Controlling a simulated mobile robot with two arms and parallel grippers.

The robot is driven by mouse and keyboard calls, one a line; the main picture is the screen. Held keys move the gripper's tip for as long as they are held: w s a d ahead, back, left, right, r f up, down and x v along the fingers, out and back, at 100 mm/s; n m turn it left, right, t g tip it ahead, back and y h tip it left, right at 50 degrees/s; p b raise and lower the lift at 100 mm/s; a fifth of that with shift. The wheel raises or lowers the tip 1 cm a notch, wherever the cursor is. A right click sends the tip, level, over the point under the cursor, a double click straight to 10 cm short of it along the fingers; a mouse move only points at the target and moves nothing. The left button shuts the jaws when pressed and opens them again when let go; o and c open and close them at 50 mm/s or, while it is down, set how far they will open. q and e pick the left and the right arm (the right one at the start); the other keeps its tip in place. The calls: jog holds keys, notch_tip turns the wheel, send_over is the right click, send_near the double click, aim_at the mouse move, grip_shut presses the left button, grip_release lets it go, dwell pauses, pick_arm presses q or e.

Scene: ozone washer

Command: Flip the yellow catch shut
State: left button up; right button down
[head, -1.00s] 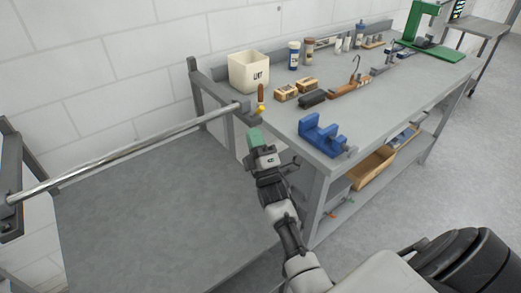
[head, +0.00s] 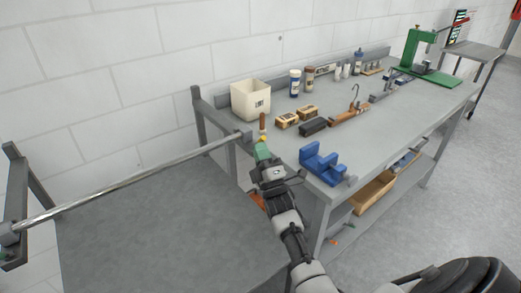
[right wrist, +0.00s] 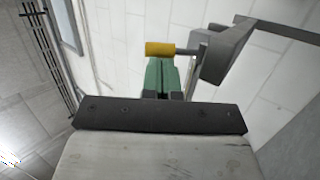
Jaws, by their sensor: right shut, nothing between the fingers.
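The yellow catch (right wrist: 160,48) shows in the right wrist view as a short yellow cylinder on a dark pin, beside a grey block (right wrist: 224,52). In the head view only a bit of the yellow catch (head: 263,139) shows, near the end of the metal bar at the bench's left corner. My right gripper (head: 262,151) has green fingers and is shut and empty. Its fingertips (right wrist: 160,64) are right at the catch in the right wrist view; I cannot tell whether they touch it. My left gripper is not in view.
A long metal bar (head: 120,181) spans to the bench (head: 375,125). A cream bin (head: 250,100), wooden blocks (head: 287,121) and a blue vise-like fixture (head: 320,162) stand on the bench near the gripper. A grey surface (head: 160,225) lies below the bar.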

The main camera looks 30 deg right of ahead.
jog(key=w+r+g+y+p, duration=0.1)
jog(key=g+p, duration=0.1)
jog(key=p, duration=0.1)
jog(key=w+r+n+g+p, duration=0.1)
jog(key=r+g+p, duration=0.1)
jog(key=p, duration=0.1)
jog(key=shift+w+a+n+y+p, duration=0.1)
jog(key=shift+w+n+y+p, duration=0.05)
jog(key=shift+n+y+p, duration=0.2)
dwell(0.3)
